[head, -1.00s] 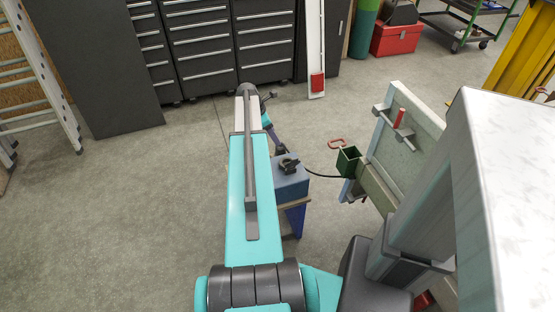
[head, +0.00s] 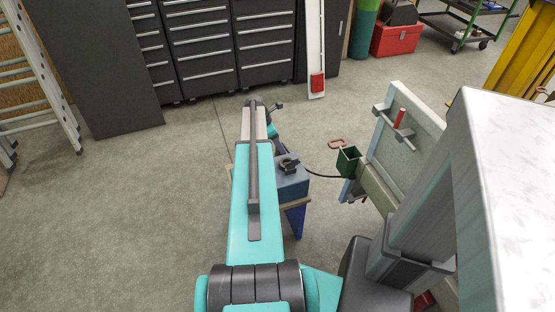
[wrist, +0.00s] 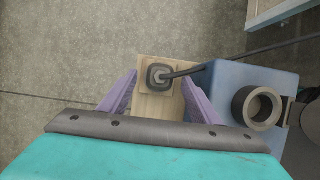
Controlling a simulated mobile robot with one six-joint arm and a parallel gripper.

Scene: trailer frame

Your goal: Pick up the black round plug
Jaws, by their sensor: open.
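The black round plug (wrist: 158,76) shows in the wrist view on a pale wooden surface (wrist: 155,106), with a black cable running from it to the right. My gripper (wrist: 160,79) is open, with one purple finger to the left of the plug and one to the right in the picture. Neither finger visibly touches it, and the height gap is hard to tell. In the head view the plug cannot be made out behind my arm and the blue box (head: 292,186).
The blue box (wrist: 240,76) stands just right of my right finger, with a dark ring-shaped fitting (wrist: 245,104) on it. A green square tube (head: 348,161) and a clamped panel (head: 408,135) stand further right.

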